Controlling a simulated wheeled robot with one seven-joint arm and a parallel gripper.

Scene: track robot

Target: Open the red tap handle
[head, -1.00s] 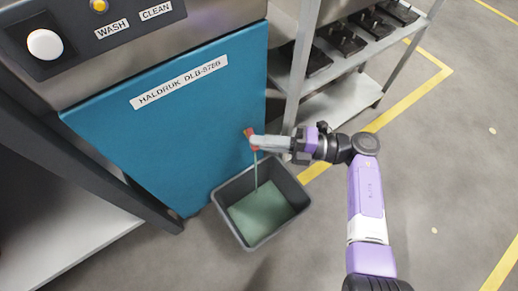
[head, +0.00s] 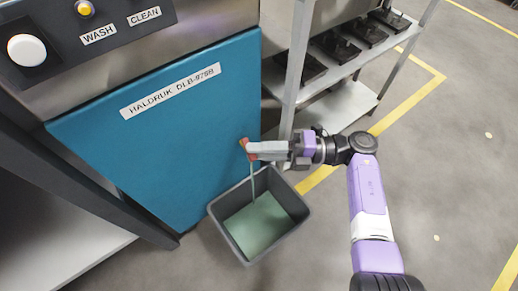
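The red tap handle (head: 243,143) shows as a small red patch on the lower right of the blue machine panel (head: 160,140). My gripper (head: 252,150) is at the handle, its grey fingers reaching left to it and partly covering it. I cannot tell whether the fingers are closed on the handle or only touch it. A thin green stream (head: 254,184) falls from just below the handle into a grey bin (head: 232,243). Green liquid (head: 258,222) covers the bin's bottom.
A metal shelf rack (head: 345,105) with several dark items stands right of the machine, close behind my gripper. A dark frame with a pale shelf (head: 65,245) is at the lower left. Open grey floor (head: 450,150) with yellow lines lies to the right.

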